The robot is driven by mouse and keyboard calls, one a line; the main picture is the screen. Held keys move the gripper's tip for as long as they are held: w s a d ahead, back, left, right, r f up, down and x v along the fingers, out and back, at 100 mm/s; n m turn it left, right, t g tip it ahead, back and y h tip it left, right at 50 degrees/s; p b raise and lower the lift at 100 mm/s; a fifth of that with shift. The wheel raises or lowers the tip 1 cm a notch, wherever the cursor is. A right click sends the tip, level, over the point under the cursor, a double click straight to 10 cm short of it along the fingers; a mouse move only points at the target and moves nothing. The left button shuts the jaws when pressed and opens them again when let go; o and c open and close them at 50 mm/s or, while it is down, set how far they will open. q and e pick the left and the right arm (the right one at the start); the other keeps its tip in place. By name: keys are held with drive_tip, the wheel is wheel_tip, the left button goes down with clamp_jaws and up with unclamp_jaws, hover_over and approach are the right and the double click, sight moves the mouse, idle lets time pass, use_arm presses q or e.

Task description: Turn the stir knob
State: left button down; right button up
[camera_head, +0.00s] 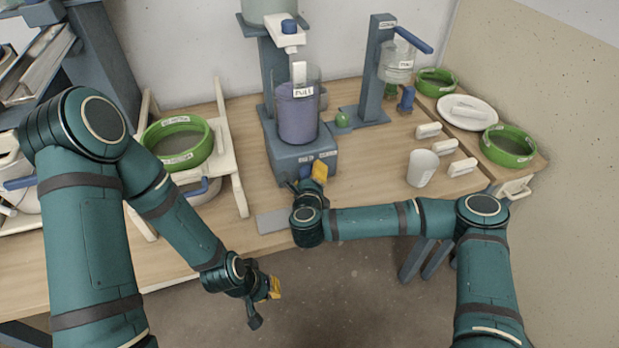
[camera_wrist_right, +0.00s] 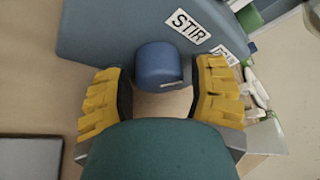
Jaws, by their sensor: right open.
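The stir knob (camera_wrist_right: 158,64) is a short blue cylinder on the grey-blue mixer base, beside a "STIR" label (camera_wrist_right: 187,26) in the right wrist view. My right gripper (camera_wrist_right: 162,84) is open, its yellow-padded fingers on either side of the knob. The left finger looks nearer to the knob than the right; I cannot tell whether either touches. In the head view, my right gripper (camera_head: 310,181) is at the front of the mixer base (camera_head: 290,158) and hides the knob. My left gripper (camera_head: 265,300) hangs in front of the table, away from the mixer; its jaw opening is unclear.
A clear container of purple glaze (camera_head: 298,118) stands on the mixer base. Green-rimmed sieves (camera_head: 178,143), a white cup (camera_head: 422,168), small white blocks (camera_head: 462,167) and a white plate (camera_head: 467,112) lie around. A grey plate (camera_head: 273,221) lies at the table's front edge.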

drive_tip(key=shift+w, duration=0.1)
drive_tip(key=c, duration=0.9)
drive_tip(key=shift+r, duration=0.1)
drive_tip(key=m+g+y+p, duration=0.1)
drive_tip(key=m+p, duration=0.1)
drive_tip(key=shift+d+r+y+p, duration=0.1)
drive_tip(key=shift+y+p, duration=0.2)
drive_tip(key=shift+p, duration=0.1)
drive_tip(key=m+g+y+p, duration=0.1)
drive_tip(key=m+y+p, duration=0.1)
drive_tip(key=m, duration=0.1)
drive_tip(key=shift+m, duration=0.3)
drive_tip(key=shift+m+g+y+p, duration=0.35)
drive_tip(key=shift+m+y, duration=0.25)
drive_tip(key=shift+m, duration=0.3)
drive_tip(key=shift+m+y, duration=0.9)
drive_tip(key=shift+m, duration=0.2)
drive_tip(key=m+y+p, duration=0.1)
drive_tip(key=m+y, duration=0.1)
drive_tip(key=m, duration=0.1)
drive_tip(key=shift+g, duration=0.25)
drive_tip(key=shift+m+y+p, duration=0.35)
drive_tip(key=shift+m+y, duration=0.45)
drive_tip(key=shift+m, duration=0.3)
